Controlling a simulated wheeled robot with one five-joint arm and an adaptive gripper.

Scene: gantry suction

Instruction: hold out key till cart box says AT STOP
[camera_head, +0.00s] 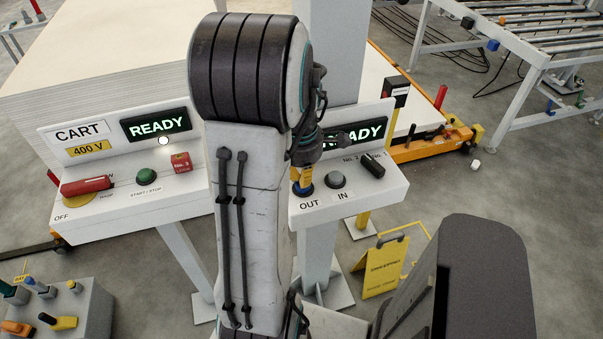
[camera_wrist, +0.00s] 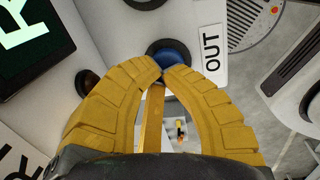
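The cart box (camera_head: 118,212), marked CART and 400 V, stands at the left in the head view. Its display (camera_head: 157,125) reads READY in pale green. The right-hand box (camera_head: 310,206) has a blue OUT key (camera_head: 302,190) and a grey IN key (camera_head: 335,180). My gripper (camera_head: 304,180) points down at the OUT key. In the wrist view its yellow fingers (camera_wrist: 164,76) meet at the tips, over the near edge of the blue OUT key (camera_wrist: 172,52). They look shut with nothing between the tips. Contact or how far the key is pressed cannot be told.
The cart box carries a red handle (camera_head: 86,186), a green START/STOP button (camera_head: 146,176) and a lit white lamp (camera_head: 163,141). My arm partly hides the right-hand display (camera_head: 365,133), which ends in EADY. A yellow floor sign (camera_head: 384,267) stands behind.

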